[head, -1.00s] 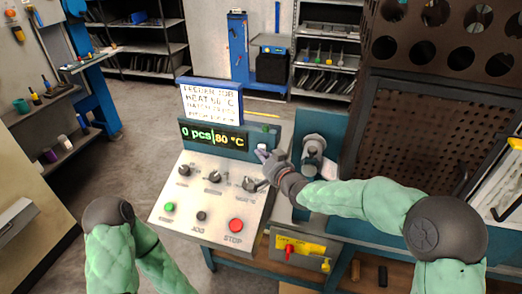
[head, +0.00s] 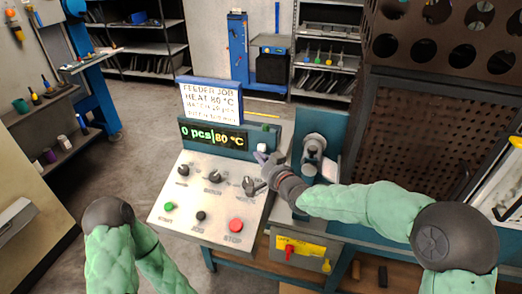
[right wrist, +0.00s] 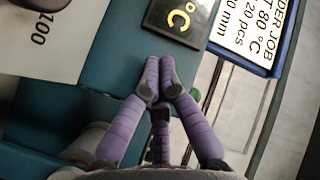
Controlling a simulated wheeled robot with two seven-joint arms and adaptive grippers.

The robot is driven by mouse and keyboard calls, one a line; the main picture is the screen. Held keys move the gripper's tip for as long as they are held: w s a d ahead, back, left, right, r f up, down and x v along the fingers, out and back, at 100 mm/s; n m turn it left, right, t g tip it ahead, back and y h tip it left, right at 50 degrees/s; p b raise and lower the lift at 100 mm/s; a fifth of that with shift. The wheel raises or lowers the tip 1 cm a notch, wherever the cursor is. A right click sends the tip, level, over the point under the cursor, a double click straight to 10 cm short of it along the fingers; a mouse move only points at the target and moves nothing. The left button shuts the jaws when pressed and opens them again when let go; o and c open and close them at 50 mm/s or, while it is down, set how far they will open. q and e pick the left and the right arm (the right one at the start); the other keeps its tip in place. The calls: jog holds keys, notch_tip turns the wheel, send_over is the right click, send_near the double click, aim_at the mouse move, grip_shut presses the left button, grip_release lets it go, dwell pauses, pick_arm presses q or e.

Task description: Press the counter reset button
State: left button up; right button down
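The control panel (head: 190,232) stands in front of me with a display (head: 214,136) at its back reading "0 pcs | 80 °C". A small white button (head: 264,145), likely the counter reset, sits just right of the display. My right gripper (head: 262,157) is just in front of and below this button, with a small gap seeming to show between them. In the right wrist view, its purple fingers (right wrist: 160,85) are drawn together at the tips with nothing between them. The button is not visible there, perhaps hidden behind the fingers. My left gripper is out of view.
Knobs, a green button (head: 169,206), a black button (head: 201,216) and a red STOP button (head: 235,225) are on the panel. A job sign (head: 211,101) stands above the display. A grey cylindrical fitting (head: 314,148) is close right of my right gripper.

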jog(key=shift+s+a+b, duration=0.15)
jog(key=shift+s+a, duration=0.1)
jog(key=shift+s, duration=0.55)
jog(key=shift+s+a+b, duration=0.2)
jog(key=shift+s+a, duration=0.1)
jog(key=shift+s, duration=0.5)
jog(key=shift+s+a+b, duration=0.15)
jog(key=shift+s+a, duration=0.1)
jog(key=shift+s, duration=0.55)
